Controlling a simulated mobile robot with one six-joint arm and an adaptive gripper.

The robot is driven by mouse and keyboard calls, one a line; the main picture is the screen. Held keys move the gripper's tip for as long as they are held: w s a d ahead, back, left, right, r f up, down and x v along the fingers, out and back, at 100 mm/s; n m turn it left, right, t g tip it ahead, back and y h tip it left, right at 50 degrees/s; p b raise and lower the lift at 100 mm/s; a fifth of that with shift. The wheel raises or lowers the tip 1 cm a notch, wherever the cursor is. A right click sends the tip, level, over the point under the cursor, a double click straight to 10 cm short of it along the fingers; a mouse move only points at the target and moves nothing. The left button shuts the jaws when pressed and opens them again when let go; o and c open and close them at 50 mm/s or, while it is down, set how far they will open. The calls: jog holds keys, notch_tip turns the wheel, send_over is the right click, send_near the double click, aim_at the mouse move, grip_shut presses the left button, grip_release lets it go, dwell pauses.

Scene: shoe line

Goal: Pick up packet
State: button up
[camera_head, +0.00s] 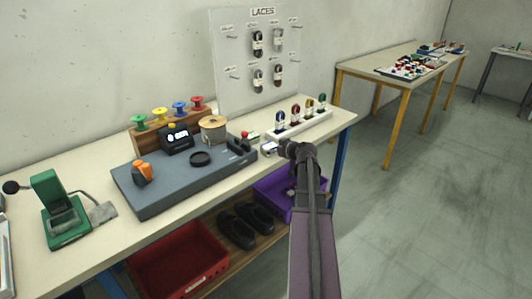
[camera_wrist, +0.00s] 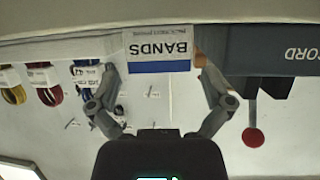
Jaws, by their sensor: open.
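The packet (camera_wrist: 158,48) is white with a blue stripe and is printed "BANDS". It shows upside down at the top centre of the wrist view, lying on the bench top. In the head view it is a small white and blue patch (camera_head: 269,148) at the bench's front edge, just left of my gripper (camera_head: 284,147). In the wrist view my gripper (camera_wrist: 155,68) is open, with one finger on each side of the packet. Nothing is held. Whether a fingertip touches the packet cannot be told.
A white rack (camera_head: 302,124) of lace bundles stands behind the packet. A grey-blue station (camera_head: 150,197) with a red-knobbed lever (camera_wrist: 252,137) is beside it. A laces board (camera_head: 257,80) rises behind. A purple bin (camera_head: 270,203) sits below the bench.

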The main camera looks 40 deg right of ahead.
aim_at(270, 149)
jog(key=x, duration=0.1)
jog(key=b+x, duration=0.1)
jog(key=x, duration=0.1)
jog(key=shift+d+f, duration=0.15)
jog(key=shift+f, duration=0.2)
jog(key=shift+w+f+b, duration=0.2)
jog(key=shift+w+b, duration=0.15)
jog(key=shift+w, duration=0.2)
jog(key=c, duration=1)
